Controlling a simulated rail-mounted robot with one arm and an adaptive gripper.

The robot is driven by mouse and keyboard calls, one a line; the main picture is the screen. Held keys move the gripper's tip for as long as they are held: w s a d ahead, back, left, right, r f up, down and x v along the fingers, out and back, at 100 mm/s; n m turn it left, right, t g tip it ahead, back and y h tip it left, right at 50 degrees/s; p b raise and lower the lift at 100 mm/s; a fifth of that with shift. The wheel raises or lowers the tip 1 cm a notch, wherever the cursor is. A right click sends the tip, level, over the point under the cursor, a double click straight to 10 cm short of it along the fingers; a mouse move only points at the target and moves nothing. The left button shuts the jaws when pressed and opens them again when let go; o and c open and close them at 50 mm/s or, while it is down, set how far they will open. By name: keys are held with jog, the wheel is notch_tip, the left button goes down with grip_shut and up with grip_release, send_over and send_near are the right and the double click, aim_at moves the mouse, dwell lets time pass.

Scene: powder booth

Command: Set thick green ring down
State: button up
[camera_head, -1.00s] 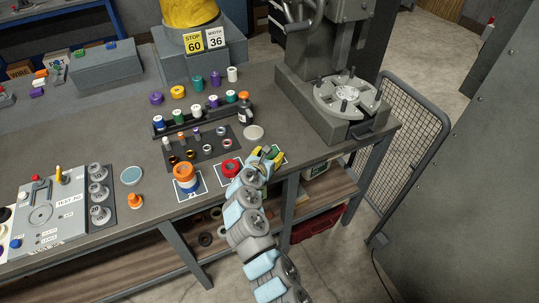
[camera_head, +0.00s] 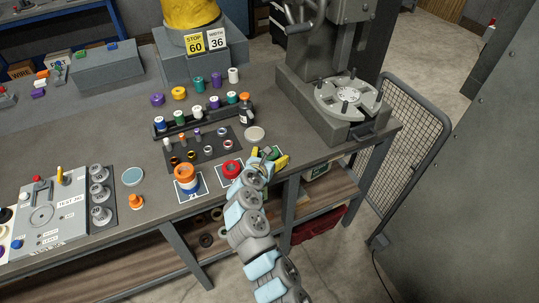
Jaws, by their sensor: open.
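A small green piece (camera_head: 267,152), which I take for the thick green ring, shows at the fingers of my gripper (camera_head: 270,157), over the right-hand white-edged card on the bench's front edge. My gripper is open, with a yellow finger on its right side. The fingers and wrist hide most of the green piece and of the card. I cannot tell whether the ring touches the card or the fingers.
A red ring (camera_head: 231,169) lies on the middle card, just left of my gripper. An orange, white and blue stack (camera_head: 186,178) stands on the left card. A pale round disc (camera_head: 254,133) lies behind my gripper. A grey press (camera_head: 345,95) stands at right.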

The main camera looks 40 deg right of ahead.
jog(key=shift+s+a+r, duration=0.25)
jog(key=shift+a+r, duration=0.1)
jog(key=shift+r, duration=0.05)
jog(key=p+v, duration=0.1)
jog(key=v, duration=1)
jog(key=shift+p, duration=0.35)
jog(key=shift+a, duration=0.1)
